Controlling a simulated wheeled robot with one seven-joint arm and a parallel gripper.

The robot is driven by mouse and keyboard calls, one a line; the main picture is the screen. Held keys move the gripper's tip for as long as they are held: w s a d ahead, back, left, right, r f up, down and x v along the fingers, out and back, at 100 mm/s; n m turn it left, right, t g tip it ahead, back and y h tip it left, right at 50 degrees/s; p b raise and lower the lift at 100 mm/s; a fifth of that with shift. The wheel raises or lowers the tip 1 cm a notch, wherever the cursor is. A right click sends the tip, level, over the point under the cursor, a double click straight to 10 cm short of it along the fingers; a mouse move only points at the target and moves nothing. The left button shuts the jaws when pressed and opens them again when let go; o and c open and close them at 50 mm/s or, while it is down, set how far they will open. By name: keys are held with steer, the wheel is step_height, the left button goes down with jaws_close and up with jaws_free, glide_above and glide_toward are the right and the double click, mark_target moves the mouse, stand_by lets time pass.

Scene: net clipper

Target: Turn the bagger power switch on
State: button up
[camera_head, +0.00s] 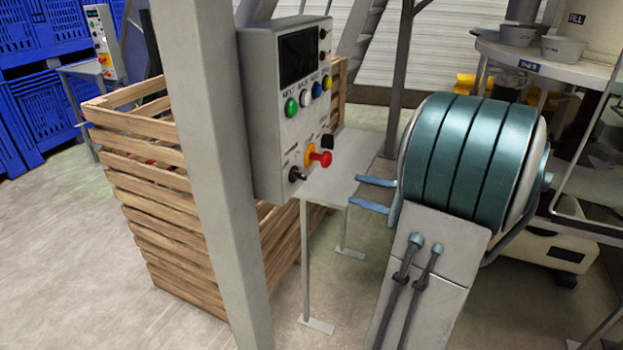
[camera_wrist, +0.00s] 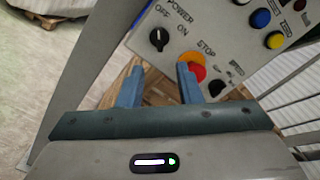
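The bagger control box (camera_head: 283,110) is a grey panel on a post. Its power switch is a small black knob (camera_head: 297,174) at the lower left of the face. In the wrist view the knob (camera_wrist: 158,39) sits by the labels POWER, OFF and ON. Which label it points to is hard to tell. My gripper (camera_head: 357,190) has two blue fingers, parted and empty, right of the box and apart from it. In the wrist view the knob lies just beyond the open fingertips (camera_wrist: 160,68).
The red stop button (camera_head: 320,158) juts out close to the right of the knob. Green, white, blue and yellow buttons sit above. A grey post (camera_head: 217,170) stands left of the box. A wooden crate (camera_head: 150,180) and a small metal table (camera_head: 340,178) are behind.

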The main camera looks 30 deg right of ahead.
mark_target(304, 177)
steer(key=p+x, duration=0.1)
steer(key=x, duration=1)
steer(key=shift+w+a, duration=0.25)
steer(key=shift+w, duration=0.05)
steer(key=shift+c, duration=0.3)
jaws_close()
